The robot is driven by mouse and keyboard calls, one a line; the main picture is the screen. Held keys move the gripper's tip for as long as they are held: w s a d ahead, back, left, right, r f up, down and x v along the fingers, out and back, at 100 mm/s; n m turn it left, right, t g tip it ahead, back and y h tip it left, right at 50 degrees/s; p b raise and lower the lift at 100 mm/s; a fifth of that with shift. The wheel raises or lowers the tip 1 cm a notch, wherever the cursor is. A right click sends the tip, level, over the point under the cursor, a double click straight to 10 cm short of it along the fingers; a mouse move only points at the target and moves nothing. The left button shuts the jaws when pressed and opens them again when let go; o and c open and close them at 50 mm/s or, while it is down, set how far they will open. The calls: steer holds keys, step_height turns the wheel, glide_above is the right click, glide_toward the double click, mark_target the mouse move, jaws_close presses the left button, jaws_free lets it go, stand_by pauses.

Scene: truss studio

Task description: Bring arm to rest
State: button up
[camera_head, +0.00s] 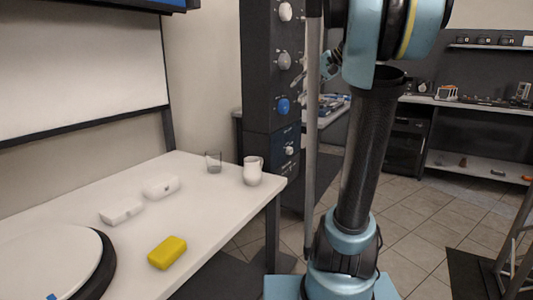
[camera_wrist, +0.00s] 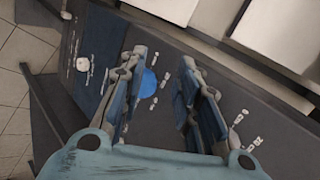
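My arm (camera_head: 365,150) rises on the right side of the head view, with its upper links bent at the top edge. My gripper (camera_wrist: 162,62) shows in the wrist view with its two fingers apart and nothing between them. Beyond the fingers is the dark panel (camera_head: 258,90) with a blue round knob (camera_wrist: 146,84) and white labels.
A white table (camera_head: 215,220) at left holds a yellow block (camera_head: 167,252), two white cases (camera_head: 122,211) (camera_head: 160,186), a glass (camera_head: 213,162), a white mug (camera_head: 252,171) and a round white turntable (camera_head: 55,265).

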steer(key=s+d+f+n+h, duration=0.1)
steer(key=s+d+f+h, duration=0.1)
steer(key=s+f, duration=0.7)
steer(key=s+d+f+n+g+h, duration=0.1)
steer(key=s+f+h, duration=0.3)
steer(key=s+f, duration=0.5)
steer(key=s+d+f+n+h, duration=0.1)
steer(key=s+d+f+h, duration=0.2)
steer(key=s+f, duration=0.7)
step_height(320, 180, down, 10)
steer(key=shift+r+n+g, duration=0.2)
steer(key=shift+n+g, duration=0.2)
steer(key=shift+s, duration=0.1)
steer(key=shift+w+f, duration=0.2)
steer(key=shift+w, duration=0.25)
